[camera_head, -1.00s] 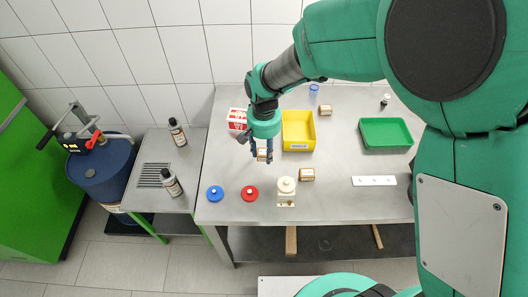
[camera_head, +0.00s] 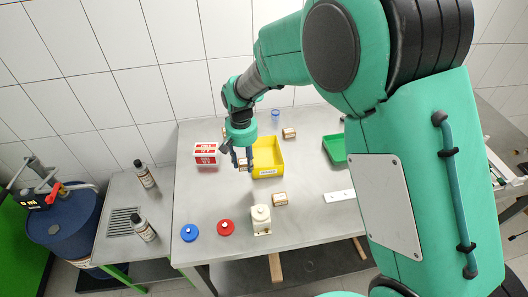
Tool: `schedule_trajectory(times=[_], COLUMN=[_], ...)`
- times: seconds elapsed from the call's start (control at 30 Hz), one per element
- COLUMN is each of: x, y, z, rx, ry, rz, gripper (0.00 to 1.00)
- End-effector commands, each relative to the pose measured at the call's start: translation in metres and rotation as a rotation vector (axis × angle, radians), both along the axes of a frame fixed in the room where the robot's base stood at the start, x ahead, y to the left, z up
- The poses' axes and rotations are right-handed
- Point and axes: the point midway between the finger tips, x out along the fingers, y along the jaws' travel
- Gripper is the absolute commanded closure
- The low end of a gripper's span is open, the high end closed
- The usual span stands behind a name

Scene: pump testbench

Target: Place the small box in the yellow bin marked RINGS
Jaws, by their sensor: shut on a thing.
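My gripper (camera_head: 242,163) points down just left of the yellow bin (camera_head: 268,175), near the bin's left wall. It is shut on a small brown and white box (camera_head: 243,164), which is partly hidden between the fingers. The bin has a white label on its front wall, too small to read here. The bin's visible inside looks empty. Two similar small boxes stand on the steel table: one behind the bin to the right (camera_head: 289,133), one in front of it (camera_head: 280,199).
A red and white carton (camera_head: 205,154) stands left of my gripper. A cream pump part (camera_head: 261,221), a red disc (camera_head: 226,227) and a blue disc (camera_head: 190,232) are at the table's front. A green bin (camera_head: 334,149) and white strip (camera_head: 339,195) lie right, partly behind my arm.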

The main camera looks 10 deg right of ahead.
Motion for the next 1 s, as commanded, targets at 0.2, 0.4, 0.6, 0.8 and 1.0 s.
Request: schedule_trajectory(times=[0.2,0.4,0.6,0.8,1.0], x=[0.049,0.081,0.096,0.099,0.098], y=[-0.04,-0.07,-0.086,-0.09,-0.09], z=[0.001,0.003,0.004,0.005,0.006], rx=[0.0,0.0,0.001,0.001,0.001], ry=[0.0,0.0,0.0,0.0,0.0], rz=[0.004,0.011,0.016,0.017,0.017], gripper=[0.89,0.89,0.89,0.89,0.89])
